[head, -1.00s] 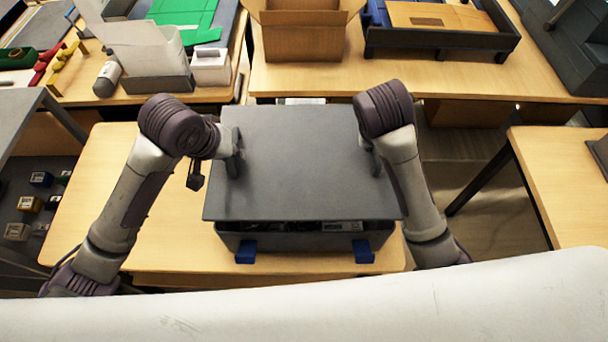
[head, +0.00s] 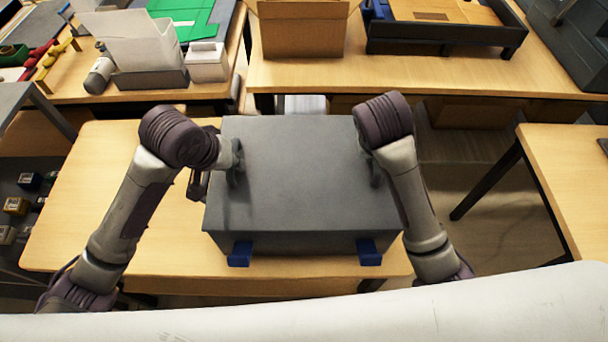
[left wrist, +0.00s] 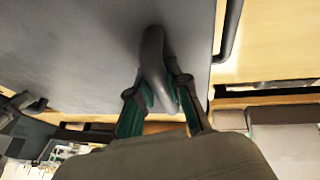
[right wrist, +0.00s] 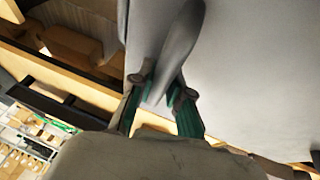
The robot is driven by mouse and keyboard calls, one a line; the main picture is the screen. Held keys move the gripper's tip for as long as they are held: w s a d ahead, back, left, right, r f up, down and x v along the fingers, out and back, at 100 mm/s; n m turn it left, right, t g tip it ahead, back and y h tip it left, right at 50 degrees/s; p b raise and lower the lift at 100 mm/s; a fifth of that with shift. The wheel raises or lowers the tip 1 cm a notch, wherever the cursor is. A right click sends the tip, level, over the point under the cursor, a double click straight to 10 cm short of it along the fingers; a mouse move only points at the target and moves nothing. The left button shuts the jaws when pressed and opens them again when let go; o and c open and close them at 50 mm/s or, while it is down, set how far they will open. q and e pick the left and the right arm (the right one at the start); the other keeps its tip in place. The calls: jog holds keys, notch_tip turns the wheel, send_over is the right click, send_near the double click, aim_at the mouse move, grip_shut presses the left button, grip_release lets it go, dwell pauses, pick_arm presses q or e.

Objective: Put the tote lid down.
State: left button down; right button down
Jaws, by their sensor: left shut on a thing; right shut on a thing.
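The grey tote lid (head: 300,170) lies flat over the dark tote (head: 300,243) on the wooden table in the head view. No gap shows between lid and tote along the front. Two blue latches (head: 240,253) (head: 368,252) stick out at the tote's front. My left gripper (head: 234,168) is at the lid's left side, shut on a grey handle (left wrist: 152,65) of the lid. My right gripper (head: 376,168) is at the lid's right side, shut on the other handle (right wrist: 180,50). The tote's inside is hidden.
The wooden table (head: 100,200) has free room left of the tote. Another table (head: 570,180) stands at the right.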

pick_arm(q)
jog(key=c, duration=1.2)
grip_release()
pick_arm(e)
jog(key=c, duration=1.2)
grip_release()
pick_arm(q)
jog(key=shift+o, duration=0.4)
pick_arm(e)
jog(key=shift+o, duration=0.4)
pick_arm(q)
jog(key=shift+r, duration=0.1)
